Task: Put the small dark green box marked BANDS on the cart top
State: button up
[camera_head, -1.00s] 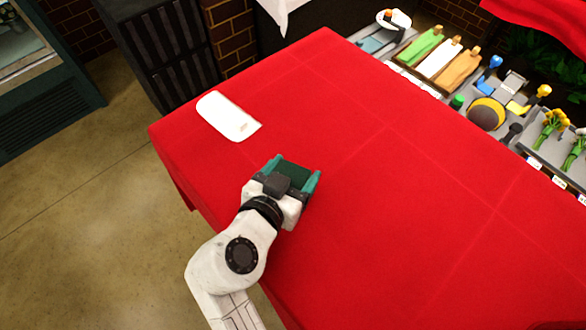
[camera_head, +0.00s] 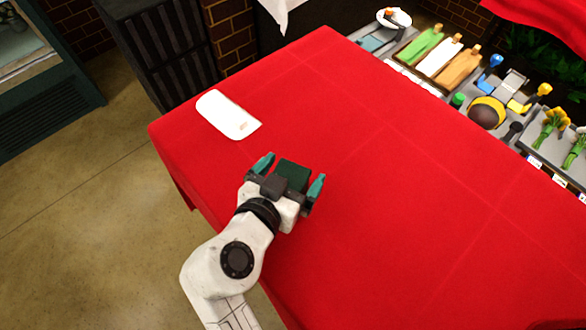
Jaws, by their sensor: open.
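The small dark green box (camera_head: 293,174) sits on the red cloth-covered surface (camera_head: 400,210), near its left edge. No marking on the box is readable. My gripper (camera_head: 291,172) is open, with one teal finger on each side of the box. There is a visible gap on both sides, so the fingers are apart from it. The near side of the box is partly hidden by the gripper's body. I cannot tell whether this red surface is the cart top.
A white flat object (camera_head: 228,115) lies on the red cloth to the upper left. The cloth right of the box is clear.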

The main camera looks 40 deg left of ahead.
jog(key=b+v, duration=0.1)
jog(key=v, duration=1)
jog(key=shift+b, duration=0.35)
jog(key=shift+s, duration=0.1)
